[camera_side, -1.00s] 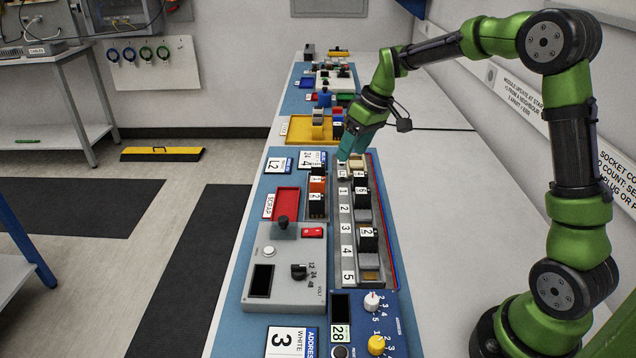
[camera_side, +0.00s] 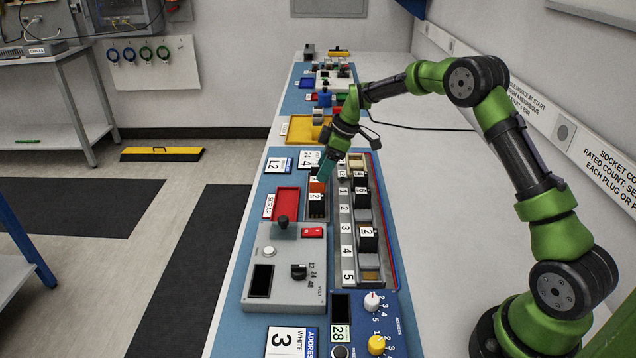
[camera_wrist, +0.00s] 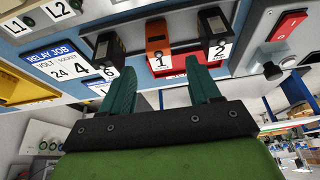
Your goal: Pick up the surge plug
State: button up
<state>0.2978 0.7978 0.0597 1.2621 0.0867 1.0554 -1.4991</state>
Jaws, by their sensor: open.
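An orange plug (camera_wrist: 159,45) stands upright above a tag "1" in the wrist view. Black plugs stand on either side, one by a "2" (camera_wrist: 214,28) and one by a "6" (camera_wrist: 108,48). No lettering names the surge plug, so I cannot tell which it is. In the side view the orange plug (camera_side: 317,185) is in a short row left of the numbered rail, with a black plug (camera_side: 316,205) in front of it. My gripper (camera_wrist: 163,70) is open and empty, its teal fingers toward the orange plug. In the side view my gripper (camera_side: 325,166) is at the row's far end.
The numbered socket rail (camera_side: 346,230) holds more black plugs to the right. A red scrap tray (camera_side: 286,202) lies to the left. A grey tester (camera_side: 284,275) with a knob and lever stands nearer. A yellow tray (camera_side: 298,130) lies beyond.

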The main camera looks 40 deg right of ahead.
aim_at(315, 186)
jog(key=x, duration=0.7)
jog(key=shift+f, duration=0.25)
jog(key=shift+c, duration=0.3)
jog(key=c, duration=1)
